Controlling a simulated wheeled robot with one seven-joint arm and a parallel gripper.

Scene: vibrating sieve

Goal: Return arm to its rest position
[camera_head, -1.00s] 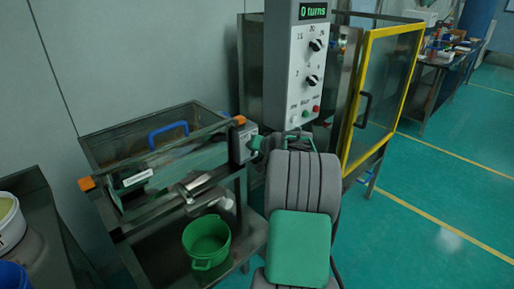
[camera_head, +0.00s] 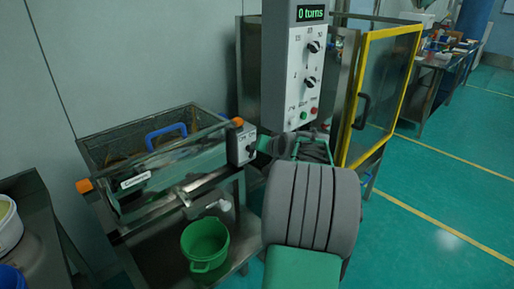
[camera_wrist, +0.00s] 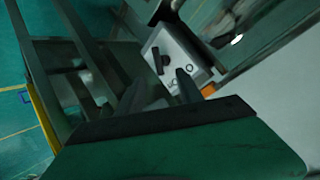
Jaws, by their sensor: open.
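My arm (camera_head: 312,205) with its grey ribbed joint and green cover stands at the lower middle of the head view. It hides most of my gripper there. In the wrist view, my gripper's two dark fingers (camera_wrist: 158,87) are apart with nothing seen between them. Beyond them is a light grey switch box (camera_wrist: 182,55) with a dark knob. The same box shows in the head view (camera_head: 241,146), on the right end of the sieve unit (camera_head: 175,165). My gripper is near this box, and I see no contact.
The sieve unit has a blue handle (camera_head: 165,134). A green bucket (camera_head: 205,246) stands on the shelf below. A control panel (camera_head: 305,75) reading "0 turns" rises behind my arm. A yellow-framed door (camera_head: 387,90) is behind it. Open floor (camera_head: 440,210) lies to the right.

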